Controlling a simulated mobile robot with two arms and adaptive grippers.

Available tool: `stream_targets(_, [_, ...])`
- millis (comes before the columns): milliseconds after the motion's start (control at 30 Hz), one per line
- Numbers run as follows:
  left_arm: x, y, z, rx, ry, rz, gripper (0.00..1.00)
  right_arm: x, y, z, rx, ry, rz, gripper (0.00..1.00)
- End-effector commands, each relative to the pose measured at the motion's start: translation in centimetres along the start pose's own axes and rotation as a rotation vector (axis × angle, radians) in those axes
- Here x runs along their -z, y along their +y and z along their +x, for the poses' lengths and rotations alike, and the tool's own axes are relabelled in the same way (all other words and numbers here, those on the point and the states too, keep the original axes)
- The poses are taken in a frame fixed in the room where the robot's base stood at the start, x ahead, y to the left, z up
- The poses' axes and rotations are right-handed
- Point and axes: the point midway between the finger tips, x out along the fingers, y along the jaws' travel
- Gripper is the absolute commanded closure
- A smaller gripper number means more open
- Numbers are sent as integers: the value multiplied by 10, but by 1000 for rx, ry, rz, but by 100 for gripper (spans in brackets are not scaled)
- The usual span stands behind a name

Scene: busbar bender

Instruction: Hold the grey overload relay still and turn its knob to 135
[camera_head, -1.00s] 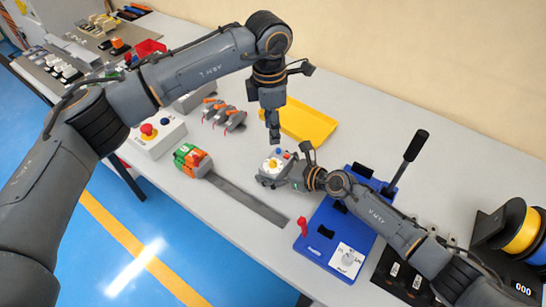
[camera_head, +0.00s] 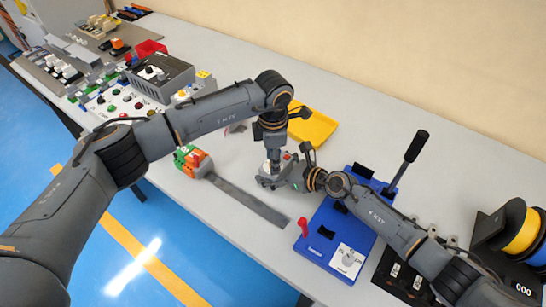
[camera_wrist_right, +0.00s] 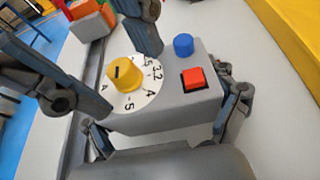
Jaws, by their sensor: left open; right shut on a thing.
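The grey overload relay (camera_head: 268,182) stands on the table at the middle of the head view. In the right wrist view its grey body (camera_wrist_right: 168,118) carries a yellow knob (camera_wrist_right: 126,77) on a white dial (camera_wrist_right: 138,98), plus a blue button (camera_wrist_right: 183,44) and a red button (camera_wrist_right: 193,78). The knob has a dark pointer line; the dial is only partly readable. My right gripper (camera_head: 297,175) is shut on the relay's body from the right. My left gripper (camera_head: 272,165) points down over the relay, its open fingers on either side of the knob. Finger contact with the knob cannot be told.
An orange and green part (camera_head: 192,160) with a long grey strip (camera_head: 245,200) lies left of the relay. A blue bending device (camera_head: 335,235) with a black lever stands close on the right. A yellow tray (camera_head: 312,128) lies behind. Control boxes fill the far left.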

Motion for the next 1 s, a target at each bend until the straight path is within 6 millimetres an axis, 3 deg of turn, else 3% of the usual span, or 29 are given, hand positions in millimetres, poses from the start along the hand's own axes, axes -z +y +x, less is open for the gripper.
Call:
stream_targets(167, [0, 0, 0, 0, 0, 0, 58, 1, 0, 0, -1, 1, -1, 55])
stream_targets(400, [0, 0, 0, 0, 0, 0, 100, 1, 0, 0, -1, 1, -1, 55])
stream_targets(733, [0, 0, -1, 0, -1, -25, 100, 1, 0, 0, -1, 1, -1, 55])
stream_targets(1000, [0, 1, -1, 0, -1, -169, 100, 1, 0, 0, -1, 1, -1, 55])
